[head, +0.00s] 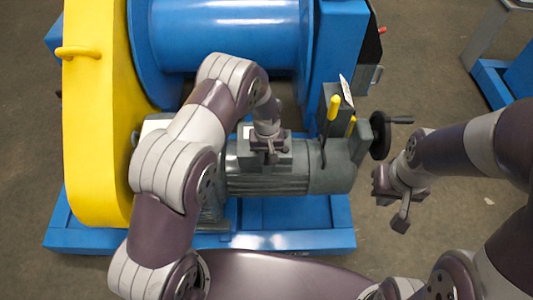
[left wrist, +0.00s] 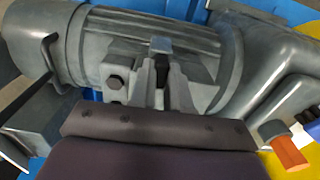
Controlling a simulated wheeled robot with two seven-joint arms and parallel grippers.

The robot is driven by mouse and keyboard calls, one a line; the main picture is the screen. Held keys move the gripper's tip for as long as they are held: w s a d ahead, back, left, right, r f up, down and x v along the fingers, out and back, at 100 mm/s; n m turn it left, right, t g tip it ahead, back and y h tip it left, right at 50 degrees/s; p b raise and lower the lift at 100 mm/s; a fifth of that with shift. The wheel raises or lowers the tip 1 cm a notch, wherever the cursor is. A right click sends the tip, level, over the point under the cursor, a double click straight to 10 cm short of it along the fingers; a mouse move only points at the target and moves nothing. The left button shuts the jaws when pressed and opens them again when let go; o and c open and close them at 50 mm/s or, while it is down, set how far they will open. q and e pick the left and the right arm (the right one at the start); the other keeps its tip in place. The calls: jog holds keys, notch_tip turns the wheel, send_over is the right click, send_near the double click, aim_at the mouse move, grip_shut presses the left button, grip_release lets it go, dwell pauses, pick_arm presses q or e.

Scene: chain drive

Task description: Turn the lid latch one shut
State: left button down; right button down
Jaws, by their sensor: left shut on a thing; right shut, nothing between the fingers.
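The grey motor (head: 270,180) carries a box (head: 284,152) on top, and its lid also shows in the left wrist view (left wrist: 118,68). My left gripper (head: 269,153) is over this box. In the left wrist view its two fingers (left wrist: 162,78) are shut on a small dark latch (left wrist: 162,68) at the lid's edge. A pale blue-grey piece (left wrist: 160,45) shows just beyond the fingertips. The latch is mostly hidden by the fingers, so its exact angle is unclear. My right gripper (head: 398,200) is shut and empty, to the right of the motor, touching nothing.
A yellow guard (head: 95,130) stands left, and a blue drum (head: 225,35) lies behind the motor. A black handwheel (head: 381,136) and yellow-handled levers (head: 333,106) are at the motor's right. A blue base frame (head: 300,240) lies below. Open floor surrounds it.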

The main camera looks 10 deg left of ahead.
pick_arm(q)
jog(key=c, duration=1.4)
grip_release()
jog(key=shift+o, duration=0.2)
jog(key=shift+r, duration=0.1)
notch_tip(320, 180, up, 13)
jog(key=p, duration=0.1)
jog(key=shift+f, duration=0.2)
